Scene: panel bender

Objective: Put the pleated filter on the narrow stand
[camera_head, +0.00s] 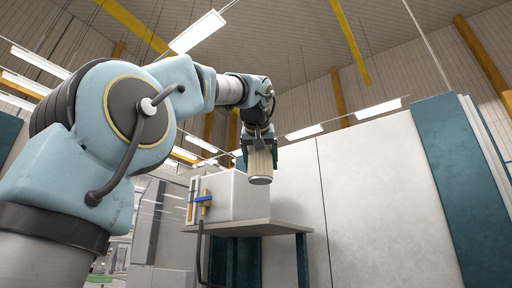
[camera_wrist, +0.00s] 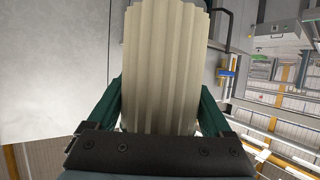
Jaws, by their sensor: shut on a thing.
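The pleated filter (camera_head: 260,166) is a cream ribbed cylinder with a grey end cap at its lower end. It hangs roughly upright in my gripper (camera_head: 259,148), which is shut on it. In the wrist view the filter's pleats (camera_wrist: 162,65) fill the middle, between the two green fingers of my gripper (camera_wrist: 160,108). A stand with a grey top (camera_head: 262,226) and dark teal legs shows below the filter in the head view. The filter appears clear of this top. I cannot tell whether this is the narrow stand.
A light grey box (camera_head: 232,194) stands on the grey top, with a blue and yellow fitting (camera_head: 204,198) at its left. Large pale panels (camera_head: 375,195) and a teal column (camera_head: 450,180) rise to the right. Open air surrounds the filter's lower end.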

